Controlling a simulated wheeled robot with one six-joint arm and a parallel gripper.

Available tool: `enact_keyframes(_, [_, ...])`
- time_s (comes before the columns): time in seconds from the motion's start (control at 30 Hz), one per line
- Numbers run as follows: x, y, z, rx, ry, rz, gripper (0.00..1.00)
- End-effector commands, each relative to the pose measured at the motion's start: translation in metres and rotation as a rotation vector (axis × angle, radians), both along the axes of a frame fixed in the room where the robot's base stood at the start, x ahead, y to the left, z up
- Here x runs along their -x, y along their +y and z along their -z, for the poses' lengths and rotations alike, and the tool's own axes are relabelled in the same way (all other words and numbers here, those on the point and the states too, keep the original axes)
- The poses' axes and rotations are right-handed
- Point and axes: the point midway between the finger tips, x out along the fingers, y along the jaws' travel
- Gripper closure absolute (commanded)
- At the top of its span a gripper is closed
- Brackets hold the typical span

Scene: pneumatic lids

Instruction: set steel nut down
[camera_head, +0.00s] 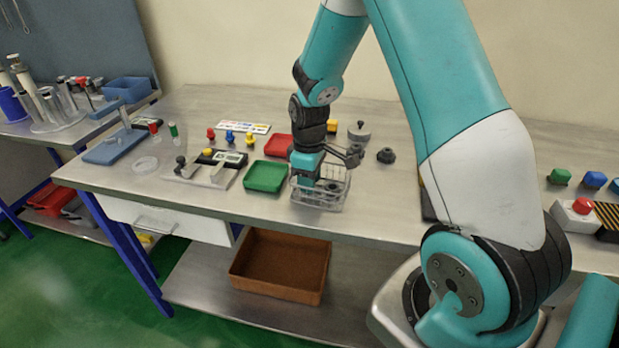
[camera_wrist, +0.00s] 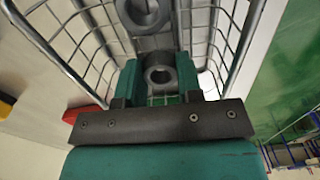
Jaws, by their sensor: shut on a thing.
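My gripper (camera_head: 309,172) points down into a small wire basket (camera_head: 319,206) on the steel bench. In the wrist view my gripper (camera_wrist: 158,78) has its two green fingers shut on a grey steel nut (camera_wrist: 160,59), with its hole showing between the fingertips. A second grey ring-shaped piece (camera_wrist: 145,12) lies in the basket just beyond the held nut. The wire walls (camera_wrist: 233,45) rise on both sides of the fingers. I cannot tell whether the held nut touches the basket floor.
A green tray (camera_head: 265,177) stands left of the basket, with a red tray (camera_head: 279,145) behind it. A dark knob-like part (camera_head: 386,155) and a grey lidded part (camera_head: 359,132) stand to the right and behind. The front bench edge is close to the basket.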

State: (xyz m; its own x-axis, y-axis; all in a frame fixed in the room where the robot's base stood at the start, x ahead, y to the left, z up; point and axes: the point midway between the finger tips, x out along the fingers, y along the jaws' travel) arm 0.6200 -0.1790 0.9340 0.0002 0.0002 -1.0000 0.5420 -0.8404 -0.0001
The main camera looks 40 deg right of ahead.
Motion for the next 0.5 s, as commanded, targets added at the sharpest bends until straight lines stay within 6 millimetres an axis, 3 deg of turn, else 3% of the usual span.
enact_keyframes(0.23, [-0.0001, -0.0001, 0.0038, 0.0, 0.0, 0.0, 0.92])
enact_keyframes(0.27, [-0.0001, -0.0001, 0.0026, 0.0, 0.0, 0.0, 0.6])
enact_keyframes(0.33, [-0.0001, -0.0001, 0.0023, 0.0, 0.0, 0.0, 0.44])
enact_keyframes(0.5, [-0.0001, -0.0001, 0.0022, 0.0, 0.0, 0.0, 0.41])
